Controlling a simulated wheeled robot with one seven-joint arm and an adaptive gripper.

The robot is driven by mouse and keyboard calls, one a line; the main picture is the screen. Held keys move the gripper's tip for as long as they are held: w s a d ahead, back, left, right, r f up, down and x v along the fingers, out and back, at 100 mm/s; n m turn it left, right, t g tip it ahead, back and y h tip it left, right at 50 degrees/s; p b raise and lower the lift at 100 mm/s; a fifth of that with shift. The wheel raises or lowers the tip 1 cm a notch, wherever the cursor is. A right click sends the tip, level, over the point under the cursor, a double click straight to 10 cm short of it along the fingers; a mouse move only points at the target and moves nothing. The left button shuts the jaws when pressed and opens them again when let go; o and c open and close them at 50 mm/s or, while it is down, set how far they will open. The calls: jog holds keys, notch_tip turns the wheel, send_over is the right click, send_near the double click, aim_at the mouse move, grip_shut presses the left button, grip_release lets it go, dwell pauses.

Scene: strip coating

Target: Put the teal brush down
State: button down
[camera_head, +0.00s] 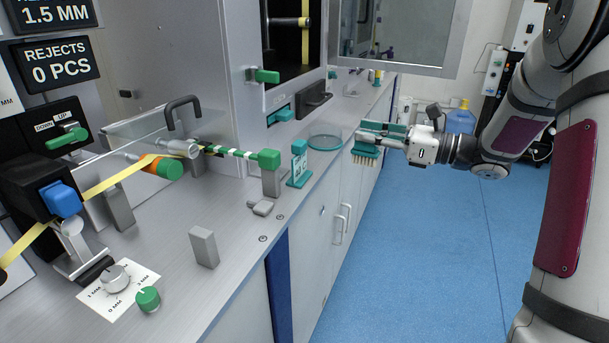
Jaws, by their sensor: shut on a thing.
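The teal brush (367,153) has a teal back and pale tan bristles that point down. My gripper (385,141) is shut on it and holds it in the air, just off the front edge of the counter at the middle right. The fingers cover part of the brush. A round teal-rimmed dish (325,143) sits on the counter to the left of the brush. From this view I cannot tell the exact gap between the brush and the counter edge.
A teal stand (299,165) and a green-tipped striped lever (268,160) stand left of the dish. A grey block (203,247) and a green knob (148,299) are nearer. The steel counter (236,205) has bare room in front. Blue floor (430,260) lies below my arm.

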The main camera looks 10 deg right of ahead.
jog(key=shift+s+d+g+b, duration=0.3)
jog(key=shift+s+b, duration=0.15)
jog(key=shift+s, duration=0.15)
jog(key=shift+a+r+y, duration=0.1)
jog(key=shift+a+y, duration=0.05)
jog(key=shift+y, duration=0.15)
jog(key=w+a+f+b, duration=0.1)
jog(key=w+a, duration=0.2)
jog(key=w, duration=0.1)
jog(key=w+a+f+b, duration=0.1)
jog(key=w+a+f, duration=0.1)
jog(key=w+a, duration=0.1)
jog(key=w+a+f+b, duration=0.1)
jog(key=w+a+f, duration=0.1)
jog(key=w, duration=0.3)
jog(key=shift+w+a+b, duration=0.25)
jog(key=shift+a+b, duration=0.1)
jog(key=shift+a, duration=0.3)
jog(key=c, duration=1.4)
grip_release()
jog(key=shift+o, duration=0.2)
